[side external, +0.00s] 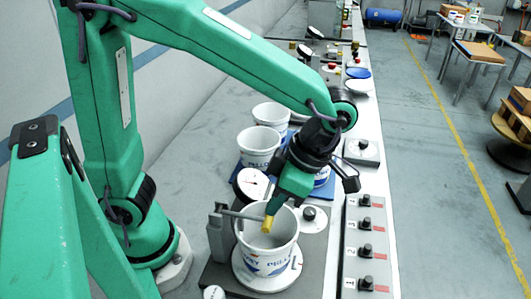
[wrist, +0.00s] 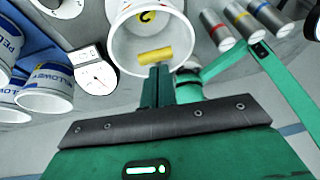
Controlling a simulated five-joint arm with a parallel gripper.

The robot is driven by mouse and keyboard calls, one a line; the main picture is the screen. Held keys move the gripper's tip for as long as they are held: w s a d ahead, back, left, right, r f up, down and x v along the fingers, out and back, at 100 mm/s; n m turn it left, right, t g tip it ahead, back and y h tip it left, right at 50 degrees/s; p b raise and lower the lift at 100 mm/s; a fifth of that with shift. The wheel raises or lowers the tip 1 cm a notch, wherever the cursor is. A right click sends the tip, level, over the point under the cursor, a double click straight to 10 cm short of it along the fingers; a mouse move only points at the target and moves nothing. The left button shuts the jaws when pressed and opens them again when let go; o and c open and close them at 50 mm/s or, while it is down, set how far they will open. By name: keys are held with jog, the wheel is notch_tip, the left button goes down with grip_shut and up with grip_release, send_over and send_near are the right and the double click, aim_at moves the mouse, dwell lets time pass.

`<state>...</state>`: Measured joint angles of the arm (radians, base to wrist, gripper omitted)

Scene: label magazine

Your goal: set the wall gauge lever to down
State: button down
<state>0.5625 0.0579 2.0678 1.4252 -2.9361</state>
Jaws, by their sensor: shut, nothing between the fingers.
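In the side view, a grey lever rod runs roughly level from a grey upright post (side external: 216,232) and ends in a yellow grip (side external: 267,224), in front of or over a white bucket. A round white gauge dial (side external: 251,184) sits behind the post; it also shows in the wrist view (wrist: 96,76). My gripper (side external: 271,207) points down with its fingers at the yellow grip. In the wrist view the gripper (wrist: 161,68) is shut and empty, its tips just beside the yellow grip (wrist: 155,56). I cannot tell whether they touch.
The white bucket (side external: 280,252) stands on a round white plate (side external: 266,281) close to the lever. More buckets (side external: 259,147) stand behind on a blue mat. A numbered knob panel (side external: 352,246) is on the right.

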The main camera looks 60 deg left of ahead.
jog(key=w+d, duration=0.6)
jog(key=w, duration=0.1)
jog(key=shift+d, duration=0.4)
jog(key=c, duration=1.7)
grip_release()
jog(key=o, duration=0.3)
jog(key=shift+s, duration=0.1)
jog(key=shift+o, duration=0.2)
jog(key=s+a+r+m+t, duration=0.1)
jog(key=s+a+r+m, duration=0.1)
jog(key=m, duration=0.7)
jog(key=s+a+r+m+t+h, duration=0.1)
jog(key=s+a+m, duration=0.3)
jog(key=m, duration=0.5)
jog(key=shift+a+r, duration=0.3)
jog(key=shift+r, duration=0.45)
jog(key=shift+s+f, duration=0.15)
